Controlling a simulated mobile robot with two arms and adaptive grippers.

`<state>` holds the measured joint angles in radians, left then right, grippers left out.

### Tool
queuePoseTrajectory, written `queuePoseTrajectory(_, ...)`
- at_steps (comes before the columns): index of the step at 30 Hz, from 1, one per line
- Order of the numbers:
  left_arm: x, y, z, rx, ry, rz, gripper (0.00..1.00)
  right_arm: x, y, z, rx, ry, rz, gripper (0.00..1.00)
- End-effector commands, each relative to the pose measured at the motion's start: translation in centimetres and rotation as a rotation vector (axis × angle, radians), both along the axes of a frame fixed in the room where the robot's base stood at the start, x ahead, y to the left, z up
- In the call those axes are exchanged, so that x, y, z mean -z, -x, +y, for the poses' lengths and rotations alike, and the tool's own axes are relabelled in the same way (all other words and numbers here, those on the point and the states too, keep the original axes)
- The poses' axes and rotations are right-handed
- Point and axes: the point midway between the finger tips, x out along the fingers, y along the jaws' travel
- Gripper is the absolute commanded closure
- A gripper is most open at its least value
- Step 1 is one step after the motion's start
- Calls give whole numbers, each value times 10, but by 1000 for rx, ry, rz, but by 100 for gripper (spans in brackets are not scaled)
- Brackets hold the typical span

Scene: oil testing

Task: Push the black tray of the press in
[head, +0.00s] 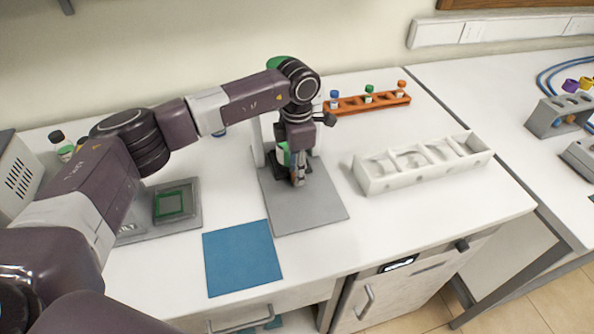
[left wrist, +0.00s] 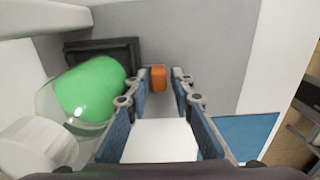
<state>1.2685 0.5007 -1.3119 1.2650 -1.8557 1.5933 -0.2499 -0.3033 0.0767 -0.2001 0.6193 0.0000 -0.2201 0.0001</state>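The press stands at the back of the bench on a grey base plate (head: 315,208), which also shows in the left wrist view (left wrist: 205,40). Its black tray (left wrist: 100,47) shows at the upper left of the left wrist view, partly behind a rounded green part (left wrist: 92,88). My arm hides most of the tray in the head view. A small orange block (left wrist: 158,76) is just right of the tray; I cannot tell whether they are joined. My left gripper (head: 298,182) points down in front of the press. Its fingers are apart, with the orange block between the tips (left wrist: 164,78); contact is unclear. My right gripper is out of view.
A blue mat (head: 242,258) lies left of the base plate's front. A white compartment rack (head: 425,170) stands to the right, with an orange rack (head: 352,106) of capped vials behind. A grey device with a green-framed square (head: 170,204) is at left.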

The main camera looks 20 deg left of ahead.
Motion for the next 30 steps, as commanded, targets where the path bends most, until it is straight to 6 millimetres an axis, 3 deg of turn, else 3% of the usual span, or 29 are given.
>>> queuePoseTrajectory(8, -6, -1, 0, 0, 0, -1, 78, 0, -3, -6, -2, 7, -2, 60)
queuePoseTrajectory(21, -91, 0, 0, 1, 1, -3, 78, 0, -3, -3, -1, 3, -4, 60)
queuePoseTrajectory(30, -120, 0, 0, 0, 1, -1, 78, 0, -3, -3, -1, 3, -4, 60)
